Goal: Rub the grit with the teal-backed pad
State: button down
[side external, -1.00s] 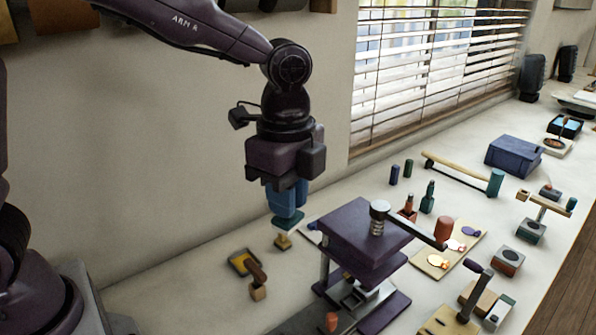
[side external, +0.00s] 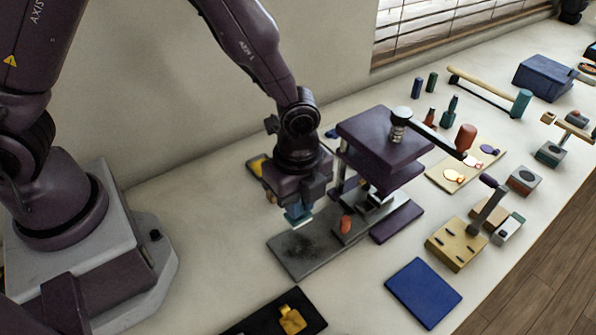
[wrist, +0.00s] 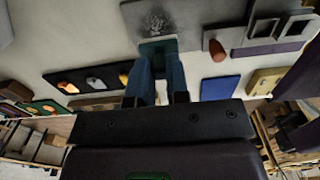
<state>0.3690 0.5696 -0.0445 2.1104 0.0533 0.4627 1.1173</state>
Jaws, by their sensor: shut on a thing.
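My gripper (side external: 299,208) points down over the left part of a grey metal plate (side external: 290,262). It is shut on the teal-backed pad (wrist: 158,46), whose teal back shows between the fingertips in the wrist view. The grit (side external: 297,245) is a dark, speckled patch on the plate, just in front of the pad in the side view. It also shows in the wrist view (wrist: 155,22), just beyond the pad.
A purple press (side external: 378,137) with a red-knobbed lever stands close right of my gripper. A red peg (side external: 346,224) stands at the plate's right side. A blue mat (side external: 424,292), a yellow slotted block (side external: 456,245) and a black tray (side external: 255,322) lie nearer the front.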

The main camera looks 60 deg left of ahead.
jog(key=shift+f, duration=0.15)
notch_tip(320, 180, down, 5)
jog(key=shift+d, duration=1.6)
jog(key=shift+f, duration=0.65)
dwell(0.8)
jog(key=shift+a, duration=0.1)
jog(key=shift+a, duration=1.55)
